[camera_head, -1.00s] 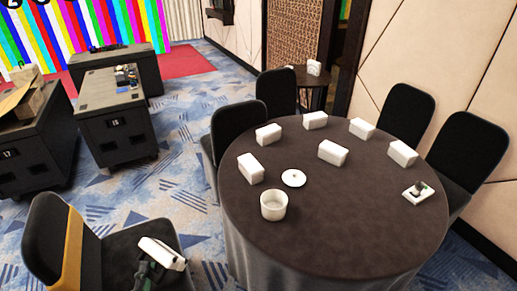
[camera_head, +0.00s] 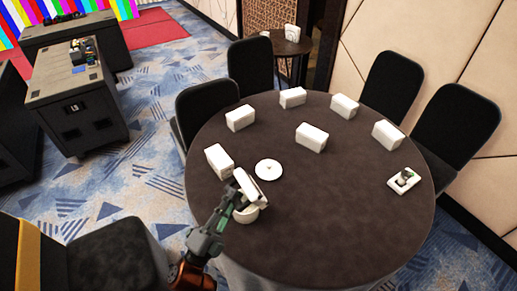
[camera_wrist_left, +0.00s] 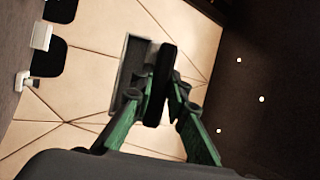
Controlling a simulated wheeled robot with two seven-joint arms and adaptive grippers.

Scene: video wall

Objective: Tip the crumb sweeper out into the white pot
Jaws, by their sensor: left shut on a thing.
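The crumb sweeper (camera_head: 249,186) is a white, flat-sided piece, tilted above the white pot. My left gripper (camera_head: 235,199) is shut on it at the near left side of the table. In the left wrist view, the green fingers (camera_wrist_left: 165,95) close on a dark handle, with the sweeper's grey flat body (camera_wrist_left: 128,75) beside it. The white pot (camera_head: 246,216) stands near the table's front left edge, its upper part mostly hidden by the sweeper and gripper. I cannot see inside the pot or the sweeper. My right gripper is out of view.
A round white lid (camera_head: 269,170) lies just behind the pot. Several white boxes, one close by (camera_head: 219,160), stand on the round dark table (camera_head: 330,210). A small white tray with a dark item (camera_head: 404,180) is at right. The table's front middle is clear. Black chairs surround it.

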